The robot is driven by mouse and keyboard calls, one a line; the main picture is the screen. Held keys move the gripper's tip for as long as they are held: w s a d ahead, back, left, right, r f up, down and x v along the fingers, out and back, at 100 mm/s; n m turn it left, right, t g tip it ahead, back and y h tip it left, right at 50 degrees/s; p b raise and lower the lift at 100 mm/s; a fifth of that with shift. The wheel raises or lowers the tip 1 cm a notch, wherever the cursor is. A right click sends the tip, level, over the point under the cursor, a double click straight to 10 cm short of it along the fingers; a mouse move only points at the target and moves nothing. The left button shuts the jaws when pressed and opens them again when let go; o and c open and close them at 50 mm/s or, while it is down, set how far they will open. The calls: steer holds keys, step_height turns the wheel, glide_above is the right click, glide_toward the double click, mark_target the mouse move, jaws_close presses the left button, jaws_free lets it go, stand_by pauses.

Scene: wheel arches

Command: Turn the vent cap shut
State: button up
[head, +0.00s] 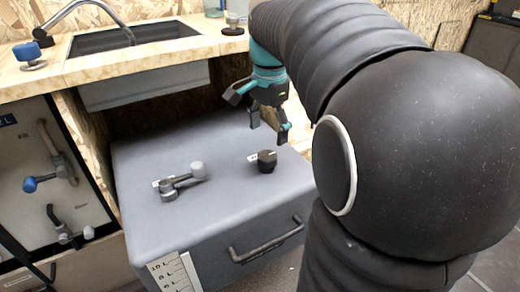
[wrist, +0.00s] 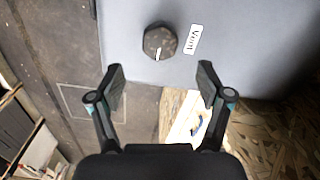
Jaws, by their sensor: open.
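The vent cap (head: 266,160) is a small black knob on top of the grey box (head: 215,218), near its right side. In the wrist view the vent cap (wrist: 160,41) is dark and many-sided with a short white mark at its lower edge, beside a white label reading "Vent" (wrist: 193,40). My gripper (head: 268,128) is open and empty above the box, beyond the cap in the head view. In the wrist view my gripper (wrist: 161,85) has its fingers spread, with the cap ahead of the gap and apart from both fingertips.
A grey lever valve (head: 180,181) sits on the box left of the cap. A handle (head: 265,243) is on the box's front. A wooden counter with a sink (head: 130,38) stands behind. A panel with a blue-knobbed lever (head: 38,183) is at left.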

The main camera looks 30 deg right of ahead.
mark_target(268, 155)
step_height(268, 155, down, 7)
steer(key=shift+r+b, duration=0.15)
steer(key=shift+b, duration=0.25)
steer(key=c, duration=1.2)
